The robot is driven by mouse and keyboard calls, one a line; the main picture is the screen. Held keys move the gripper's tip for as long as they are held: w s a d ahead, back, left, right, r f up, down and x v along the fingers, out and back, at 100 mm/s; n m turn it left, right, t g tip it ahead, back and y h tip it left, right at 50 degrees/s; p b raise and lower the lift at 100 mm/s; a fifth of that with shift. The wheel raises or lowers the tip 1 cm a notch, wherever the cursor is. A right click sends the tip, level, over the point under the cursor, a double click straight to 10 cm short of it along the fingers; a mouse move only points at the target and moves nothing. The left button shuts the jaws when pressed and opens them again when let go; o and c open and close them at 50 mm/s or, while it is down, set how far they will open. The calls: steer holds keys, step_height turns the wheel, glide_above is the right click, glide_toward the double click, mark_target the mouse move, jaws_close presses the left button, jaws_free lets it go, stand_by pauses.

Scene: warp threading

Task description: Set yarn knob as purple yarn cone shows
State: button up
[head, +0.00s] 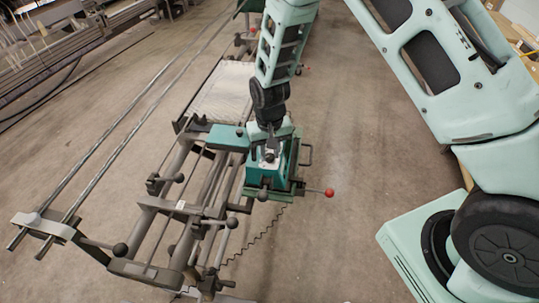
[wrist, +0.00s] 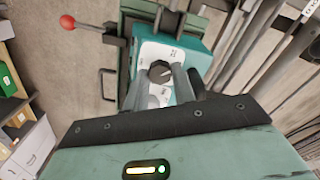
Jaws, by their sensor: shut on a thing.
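The yarn knob (wrist: 160,71) is dark and many-sided, with a pale pointer mark. It sits on the white dial face of a teal box (wrist: 204,60), which also shows in the head view (head: 262,183). My gripper (wrist: 161,78) is at the knob, its grey fingers shut on it. In the head view my gripper (head: 269,153) comes down onto the top of the box, and the knob is hidden or too small to tell. Printed marks on the dial are too small to read. I see no purple yarn cone in either view.
The box is mounted on a grey metal machine frame (head: 180,207) with long rails and black ball handles. A red-knobbed lever (head: 328,192) sticks out at the right. A drawer cabinet (wrist: 35,145) and green bin (wrist: 10,77) stand at left in the wrist view. Concrete floor lies around.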

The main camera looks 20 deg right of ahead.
mark_target(269, 156)
steer(key=shift+n+b, duration=0.75)
steer(key=shift+n, duration=0.95)
steer(key=o, duration=0.7)
step_height(269, 156, up, 18)
steer(key=b, duration=0.4)
steer(key=shift+f, duration=0.25)
